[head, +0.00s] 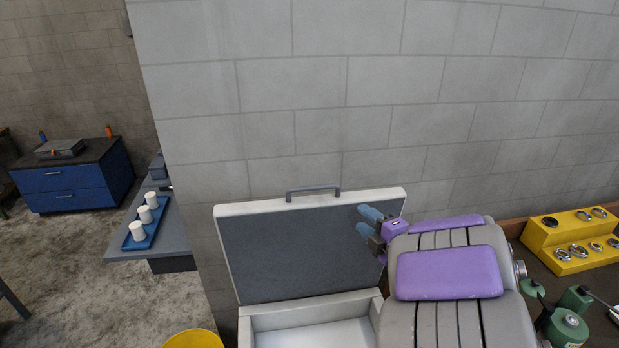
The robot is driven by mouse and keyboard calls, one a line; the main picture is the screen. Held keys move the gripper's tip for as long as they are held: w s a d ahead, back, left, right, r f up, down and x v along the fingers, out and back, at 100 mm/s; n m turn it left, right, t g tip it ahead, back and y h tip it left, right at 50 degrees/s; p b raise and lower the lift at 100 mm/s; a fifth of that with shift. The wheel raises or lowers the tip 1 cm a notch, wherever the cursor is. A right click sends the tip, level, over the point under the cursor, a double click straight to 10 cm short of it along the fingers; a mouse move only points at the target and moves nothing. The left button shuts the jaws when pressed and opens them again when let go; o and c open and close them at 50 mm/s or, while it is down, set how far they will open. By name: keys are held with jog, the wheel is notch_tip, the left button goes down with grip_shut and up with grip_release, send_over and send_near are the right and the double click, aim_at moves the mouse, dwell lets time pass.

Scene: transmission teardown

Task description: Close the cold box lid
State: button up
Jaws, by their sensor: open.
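The cold box (315,309) is white with a pale, empty-looking interior, and its lower part is cut off by the frame edge. Its lid (290,250) stands raised and upright at the back, with a dark grey inner face, a white rim and a grey handle (313,190) on the top edge. My gripper (367,223), with blue fingertips, is open at the right part of the lid, in front of its inner face. I cannot tell whether the fingers touch the lid. My arm hides the right side of the box.
A grey block wall stands right behind the lid. A yellow stand (572,240) with metal rings and green tools (567,325) are on the right. A yellow bin (193,339) is at the bottom. A blue tray (148,224) with white cups and a blue cabinet (70,183) are left.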

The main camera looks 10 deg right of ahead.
aim_at(319, 189)
jog(key=shift+n+y, duration=0.6)
jog(key=shift+y, duration=0.1)
jog(key=x, duration=0.5)
jog(key=a+x, duration=0.1)
jog(key=x, duration=0.5)
jog(key=r+p+x, duration=0.1)
jog(key=x, duration=0.5)
jog(key=shift+s+a, duration=0.15)
jog(key=shift+a, duration=0.2)
jog(key=shift+w+a+f, duration=0.1)
jog(key=shift+w+a, duration=0.1)
jog(key=shift+w, duration=0.2)
jog(key=shift+d, duration=0.1)
jog(key=shift+c, duration=1.1)
grip_shut()
